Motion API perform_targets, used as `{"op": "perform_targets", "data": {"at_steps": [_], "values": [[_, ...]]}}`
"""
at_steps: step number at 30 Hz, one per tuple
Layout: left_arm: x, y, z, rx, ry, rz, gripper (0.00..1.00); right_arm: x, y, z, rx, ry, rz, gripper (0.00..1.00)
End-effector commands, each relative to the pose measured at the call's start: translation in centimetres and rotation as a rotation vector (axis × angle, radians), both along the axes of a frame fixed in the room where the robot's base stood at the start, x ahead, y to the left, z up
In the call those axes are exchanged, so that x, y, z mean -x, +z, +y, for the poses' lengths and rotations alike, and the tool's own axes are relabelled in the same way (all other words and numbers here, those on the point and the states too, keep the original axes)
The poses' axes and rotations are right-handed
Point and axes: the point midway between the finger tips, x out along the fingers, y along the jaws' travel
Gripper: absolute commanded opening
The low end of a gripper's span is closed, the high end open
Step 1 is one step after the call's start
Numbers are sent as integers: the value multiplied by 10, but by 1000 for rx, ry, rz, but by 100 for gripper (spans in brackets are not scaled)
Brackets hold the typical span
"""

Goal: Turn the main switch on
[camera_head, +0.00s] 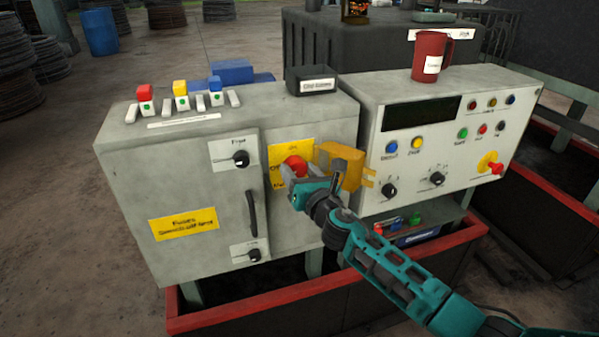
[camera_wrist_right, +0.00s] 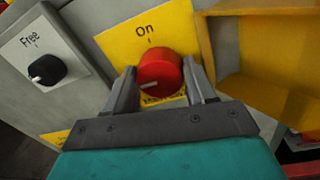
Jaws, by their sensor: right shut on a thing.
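The main switch is a red rotary knob (camera_head: 296,166) on a yellow plate (camera_head: 306,149) on the grey cabinet front. In the right wrist view the red knob (camera_wrist_right: 159,70) sits between the two fingers, below the word "On" on the yellow plate (camera_wrist_right: 120,45). A pale mark on the knob points to the lower left. My right gripper (camera_head: 297,180) is shut on the knob, and its fingers (camera_wrist_right: 162,88) lie on either side of it. The fingers hide part of the plate's lower text. My left gripper is not in view.
A yellow hinged guard (camera_head: 345,168) stands out just right of the knob, close to my right gripper. A black "Free" knob (camera_wrist_right: 46,71) and a door handle (camera_head: 252,213) are to the left. A red mug (camera_head: 430,57) stands on the right-hand console (camera_head: 365,115).

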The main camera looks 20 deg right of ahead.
Motion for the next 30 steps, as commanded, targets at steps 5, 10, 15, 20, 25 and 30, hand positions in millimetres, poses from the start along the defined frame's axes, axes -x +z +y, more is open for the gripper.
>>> {"op": "perform_targets", "data": {"at_steps": [5, 10, 15, 20, 25, 30], "values": [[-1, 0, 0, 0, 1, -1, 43, 0, 0, 0, 0, 0, 0, 34], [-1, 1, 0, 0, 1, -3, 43, 0, 0, 0, 0, 0, 0, 25], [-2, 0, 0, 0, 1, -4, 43, 0, -1, 0, -21, 1, 1, 25], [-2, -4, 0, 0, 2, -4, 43, 0, -2, 0, -84, 0, 3, 25], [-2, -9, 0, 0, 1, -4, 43, 0, -3, 0, -203, 1, 7, 25], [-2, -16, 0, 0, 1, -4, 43, 0, -3, -1, -358, 1, 12, 25]]}}
